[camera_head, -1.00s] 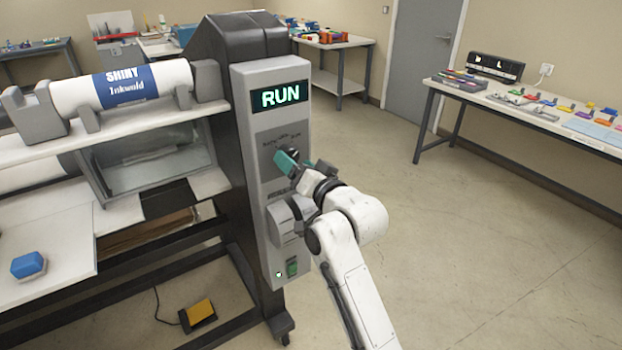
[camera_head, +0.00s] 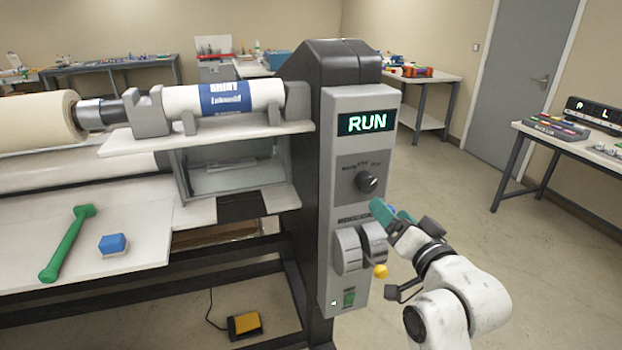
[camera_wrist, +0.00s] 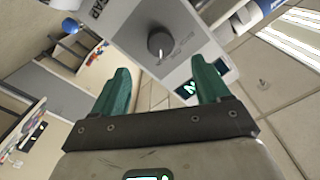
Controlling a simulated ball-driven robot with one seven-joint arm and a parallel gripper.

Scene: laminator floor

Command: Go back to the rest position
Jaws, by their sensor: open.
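My gripper (camera_head: 385,212) has green fingers and is in front of the grey control panel (camera_head: 338,210) of the laminator, below and right of the black knob (camera_head: 367,181). In the wrist view my gripper (camera_wrist: 160,85) is open, with nothing between its fingers. The black knob (camera_wrist: 159,43) shows beyond the fingertips, apart from them. The display (camera_head: 367,123) above the knob reads RUN in green. A lever with a yellow ball (camera_head: 380,271) shows below my gripper.
A green tool (camera_head: 68,243) and a blue block (camera_head: 113,244) lie on the machine's white shelf at left. A yellow pedal (camera_head: 244,325) is on the floor below. Tables (camera_head: 560,140) stand at the right. The floor (camera_head: 450,190) between is open.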

